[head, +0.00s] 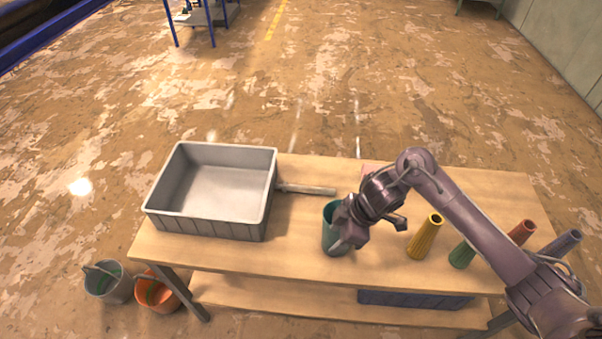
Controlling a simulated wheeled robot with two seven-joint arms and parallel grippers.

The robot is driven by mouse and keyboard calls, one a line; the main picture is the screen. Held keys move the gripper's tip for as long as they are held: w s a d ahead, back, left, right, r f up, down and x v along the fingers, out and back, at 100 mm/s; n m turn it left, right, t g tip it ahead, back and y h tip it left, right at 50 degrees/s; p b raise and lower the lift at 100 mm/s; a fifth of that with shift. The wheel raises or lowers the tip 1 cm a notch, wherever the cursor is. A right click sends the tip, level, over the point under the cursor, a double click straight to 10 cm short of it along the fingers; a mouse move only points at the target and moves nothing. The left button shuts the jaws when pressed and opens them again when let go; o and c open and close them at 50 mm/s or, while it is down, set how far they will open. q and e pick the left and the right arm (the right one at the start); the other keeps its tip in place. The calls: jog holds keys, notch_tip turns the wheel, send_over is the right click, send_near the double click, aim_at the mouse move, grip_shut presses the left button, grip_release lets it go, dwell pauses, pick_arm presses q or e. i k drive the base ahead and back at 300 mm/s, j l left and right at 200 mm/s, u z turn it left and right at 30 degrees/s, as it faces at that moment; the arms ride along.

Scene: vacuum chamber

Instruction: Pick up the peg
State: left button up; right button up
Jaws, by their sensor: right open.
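No thing in the head view is plainly marked as the peg. My left gripper is not in view.
The wooden table (290,252) carries a grey bin (163,222) at left. A light bar (312,190) lies beside the bin. Grey (112,289) and orange (160,299) buckets stand on the floor. A dark crate (410,300) is on the lower shelf.

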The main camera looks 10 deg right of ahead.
aim_at(285, 187)
jog(key=i, duration=0.95)
